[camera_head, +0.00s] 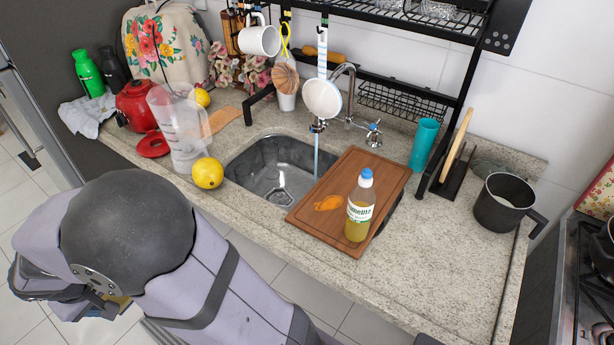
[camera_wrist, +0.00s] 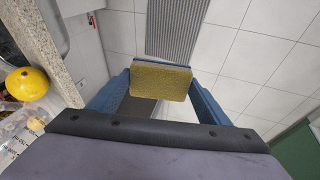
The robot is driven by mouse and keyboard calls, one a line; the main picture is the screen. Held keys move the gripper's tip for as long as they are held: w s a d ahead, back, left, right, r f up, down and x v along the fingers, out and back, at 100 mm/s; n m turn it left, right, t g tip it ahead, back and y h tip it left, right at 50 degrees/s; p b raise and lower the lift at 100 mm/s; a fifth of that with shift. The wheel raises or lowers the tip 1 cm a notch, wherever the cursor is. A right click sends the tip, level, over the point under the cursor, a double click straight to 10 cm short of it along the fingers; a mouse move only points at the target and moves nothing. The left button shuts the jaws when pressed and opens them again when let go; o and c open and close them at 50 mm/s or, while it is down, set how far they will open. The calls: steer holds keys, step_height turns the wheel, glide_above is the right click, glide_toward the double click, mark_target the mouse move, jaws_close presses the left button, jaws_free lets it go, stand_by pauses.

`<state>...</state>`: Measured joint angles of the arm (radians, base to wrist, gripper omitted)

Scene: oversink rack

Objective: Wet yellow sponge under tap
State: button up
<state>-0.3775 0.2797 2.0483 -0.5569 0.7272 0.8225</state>
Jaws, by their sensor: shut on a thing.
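The yellow sponge (camera_wrist: 160,82) is held between the blue fingers of my gripper (camera_wrist: 160,76) in the wrist view, with tiled floor behind it. In the head view my gripper (camera_head: 108,302) is at the lower left, in front of the counter and away from the sink, mostly hidden by my arm. A white round utensil hangs in front of part of the tap.
A wooden board (camera_head: 330,222) covers the sink's right side, with a yellow bottle (camera_head: 358,215) on it. A lemon (camera_head: 207,173) and a clear jug (camera_head: 180,130) stand left of the sink. A black rack (camera_head: 462,100) rises behind. The sink's left part is open.

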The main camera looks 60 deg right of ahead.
steer(key=shift+a+r+p, duration=0.5)
steer(key=shift+r+p, duration=0.15)
steer(key=shift+r, duration=0.3)
steer(key=shift+a+r+p, duration=0.55)
steer(key=shift+r+p, duration=0.15)
steer(key=shift+r, duration=0.25)
steer(key=shift+a+r+p, duration=0.5)
steer(key=shift+r+p, duration=0.15)
steer(key=shift+r, duration=0.3)
steer(key=shift+n, duration=0.6)
steer(key=f, duration=0.4)
steer(key=shift+w+d+f, duration=0.1)
steer(key=shift+d+f, duration=0.1)
steer(key=shift+f, duration=0.1)
steer(key=s+d+f+m, duration=0.1)
steer(key=s+d+f, duration=0.3)
steer(key=d, duration=0.5)
